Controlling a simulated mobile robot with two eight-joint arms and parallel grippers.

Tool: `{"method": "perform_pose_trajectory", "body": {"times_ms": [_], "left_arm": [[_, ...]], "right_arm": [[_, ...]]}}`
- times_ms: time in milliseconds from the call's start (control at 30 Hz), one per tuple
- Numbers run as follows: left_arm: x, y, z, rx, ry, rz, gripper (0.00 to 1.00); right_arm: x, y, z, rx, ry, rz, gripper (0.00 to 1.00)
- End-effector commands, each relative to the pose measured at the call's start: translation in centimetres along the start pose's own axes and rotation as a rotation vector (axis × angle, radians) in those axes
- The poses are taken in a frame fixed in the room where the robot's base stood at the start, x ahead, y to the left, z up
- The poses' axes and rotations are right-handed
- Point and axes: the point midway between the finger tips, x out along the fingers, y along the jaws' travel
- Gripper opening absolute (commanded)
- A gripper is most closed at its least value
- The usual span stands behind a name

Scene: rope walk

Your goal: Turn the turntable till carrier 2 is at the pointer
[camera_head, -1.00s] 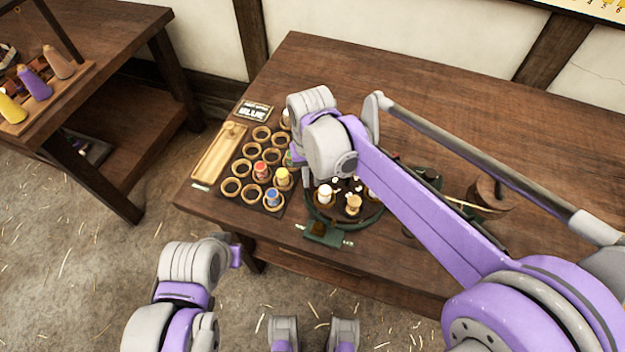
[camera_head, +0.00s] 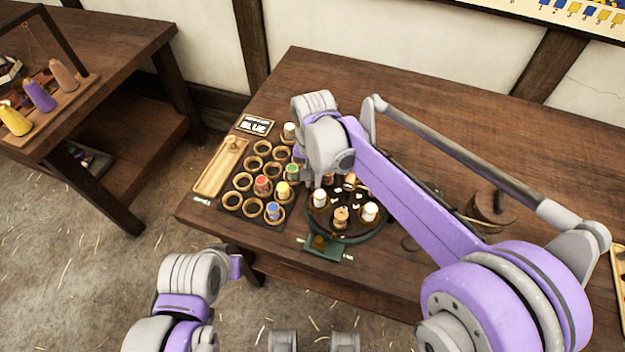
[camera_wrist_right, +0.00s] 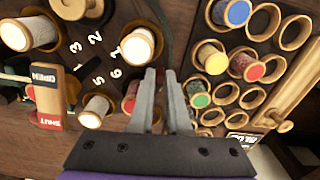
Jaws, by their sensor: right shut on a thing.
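The round dark turntable (camera_head: 345,236) stands on the table with white-topped and wooden carriers around its rim. In the right wrist view white numerals (camera_wrist_right: 95,58) show among white-topped carriers (camera_wrist_right: 138,46); which carrier is number 2 I cannot tell. A green block (camera_head: 323,248) sits at the turntable's front edge; I cannot make out a pointer. My right gripper (camera_wrist_right: 162,72) is at the turntable's far left rim, beside a red-sided spool (camera_wrist_right: 130,97). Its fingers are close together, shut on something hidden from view. My left arm is low at the left; its fingers are not visible.
A rack of wooden rings (camera_head: 243,182) with red, yellow, blue and green spools stands close left of the turntable. A dark wooden pot (camera_head: 490,208) stands to the right.

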Motion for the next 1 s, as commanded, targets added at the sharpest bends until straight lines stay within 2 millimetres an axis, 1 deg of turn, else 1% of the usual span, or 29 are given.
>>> {"method": "perform_pose_trajectory", "body": {"times_ms": [233,700,733,767,800,1000], "left_arm": [[-0.07,0.00,-0.05,0.000,0.000,0.000,0.00],[-0.08,0.00,-0.05,0.000,0.000,0.000,0.00],[-0.08,0.00,-0.05,0.000,0.000,0.000,0.00],[-0.08,0.00,-0.06,0.000,0.000,0.000,0.00],[-0.08,0.00,-0.06,0.000,0.000,0.000,0.00],[-0.07,0.00,-0.05,0.000,0.000,0.000,0.00]], "right_arm": [[-0.04,0.00,-0.30,0.033,0.000,-0.001,0.00],[-0.03,0.00,-0.34,0.038,0.000,-0.001,0.00],[-0.03,0.00,-0.34,0.038,0.000,-0.001,0.20],[-0.03,0.00,-0.34,0.038,0.000,-0.001,0.25],[-0.02,0.00,-0.34,0.038,0.000,-0.001,0.27],[-0.01,0.01,-0.33,0.038,0.000,-0.001,0.27]]}}
